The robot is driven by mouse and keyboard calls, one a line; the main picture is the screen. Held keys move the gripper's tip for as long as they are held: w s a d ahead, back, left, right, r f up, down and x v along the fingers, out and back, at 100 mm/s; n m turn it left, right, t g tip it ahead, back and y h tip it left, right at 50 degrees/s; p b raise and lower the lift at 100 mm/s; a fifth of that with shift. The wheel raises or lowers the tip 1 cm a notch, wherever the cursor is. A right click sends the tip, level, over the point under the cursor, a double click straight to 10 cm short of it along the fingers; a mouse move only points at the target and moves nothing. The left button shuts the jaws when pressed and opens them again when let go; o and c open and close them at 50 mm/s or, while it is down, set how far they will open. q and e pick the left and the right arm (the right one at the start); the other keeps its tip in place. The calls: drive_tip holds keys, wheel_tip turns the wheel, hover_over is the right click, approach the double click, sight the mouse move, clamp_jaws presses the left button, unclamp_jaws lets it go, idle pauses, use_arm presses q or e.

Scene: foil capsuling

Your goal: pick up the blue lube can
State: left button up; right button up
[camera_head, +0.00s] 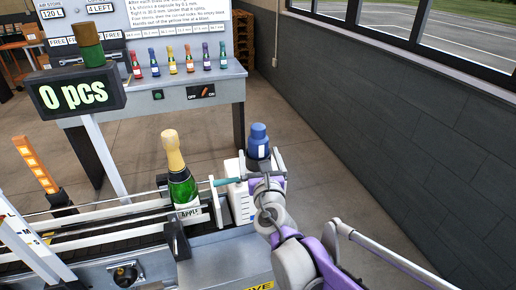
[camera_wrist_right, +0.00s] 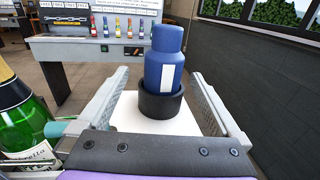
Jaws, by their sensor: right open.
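The blue lube can (camera_head: 258,143) stands upright beyond the end of the conveyor in the head view. In the right wrist view the can (camera_wrist_right: 166,58) sits in a black cup-like holder (camera_wrist_right: 160,103) on a white block (camera_wrist_right: 125,115). My right gripper (camera_head: 262,163) is open, with one finger on either side of the holder and can. In the wrist view gaps show between the fingers and the holder, so the gripper (camera_wrist_right: 165,90) does not hold the can. My left gripper is not seen.
A green bottle with gold foil (camera_head: 179,170) stands on the conveyor (camera_head: 110,215) just left of my right gripper. A "0 pcs" display (camera_head: 75,95) stands at left. A bench (camera_head: 170,100) with several small coloured bottles is behind. Floor right of the can is clear.

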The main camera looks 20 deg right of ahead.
drive_tip(key=w, duration=0.2)
drive_tip(key=w+d, duration=0.1)
drive_tip(key=w, duration=0.3)
drive_tip(key=shift+w+d+f+p, duration=0.2)
drive_tip(key=shift+w+f+p, duration=0.15)
drive_tip(key=shift+s, duration=0.1)
drive_tip(key=shift+c, duration=0.3)
drive_tip(key=c, duration=1.3)
